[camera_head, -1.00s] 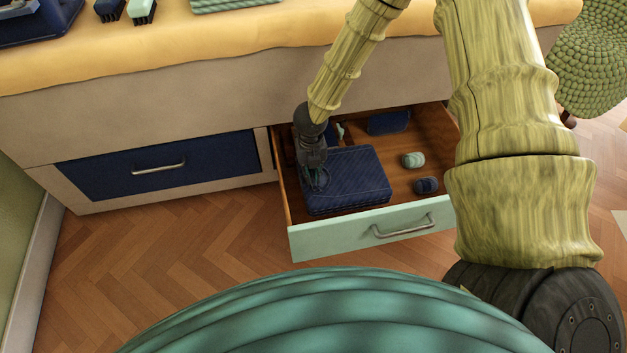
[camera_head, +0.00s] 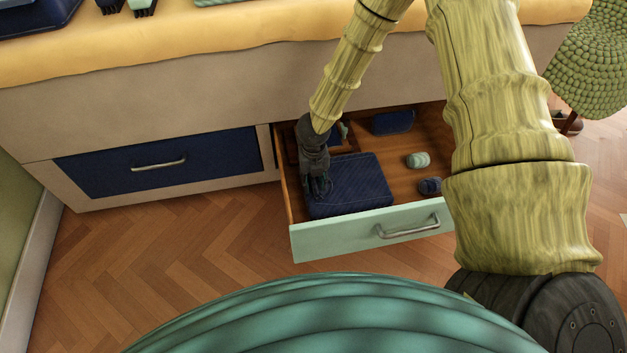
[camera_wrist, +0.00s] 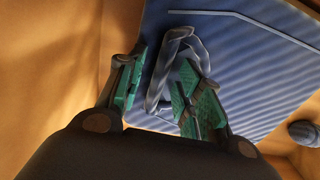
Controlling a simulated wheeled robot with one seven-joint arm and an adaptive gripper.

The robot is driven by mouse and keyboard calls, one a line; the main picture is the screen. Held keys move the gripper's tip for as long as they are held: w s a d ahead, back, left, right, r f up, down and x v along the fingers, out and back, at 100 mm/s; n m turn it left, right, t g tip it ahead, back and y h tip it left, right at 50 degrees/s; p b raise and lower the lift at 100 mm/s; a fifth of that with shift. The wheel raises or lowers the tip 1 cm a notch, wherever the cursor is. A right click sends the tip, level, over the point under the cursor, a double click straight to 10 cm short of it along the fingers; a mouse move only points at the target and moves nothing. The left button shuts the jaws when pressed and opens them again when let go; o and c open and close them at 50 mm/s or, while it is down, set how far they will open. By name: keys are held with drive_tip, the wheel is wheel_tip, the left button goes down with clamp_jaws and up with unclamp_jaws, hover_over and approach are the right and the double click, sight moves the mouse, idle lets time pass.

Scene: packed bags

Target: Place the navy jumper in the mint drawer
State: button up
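The navy jumper (camera_head: 348,186) is a folded, ribbed dark blue block with a loop on top. It lies in the front left part of the open mint drawer (camera_head: 345,238). In the wrist view the jumper (camera_wrist: 235,75) fills much of the picture, and its loop (camera_wrist: 156,88) stands between my fingers. My gripper (camera_head: 318,190) points down over the jumper's left side. In the wrist view my gripper (camera_wrist: 163,95) has its green-padded fingers apart, one on each side of the loop. The jumper's underside is hidden.
The drawer also holds a mint roll (camera_head: 418,160), a small navy roll (camera_head: 430,186) and a navy item (camera_head: 393,122) at the back. The closed navy drawer (camera_head: 160,162) is to the left. The drawer's left wall is close to my gripper.

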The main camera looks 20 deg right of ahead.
wheel_tip(320, 180, up, 12)
drive_tip(key=p, duration=0.6)
drive_tip(key=shift+p, duration=0.4)
drive_tip(key=shift+r, duration=0.15)
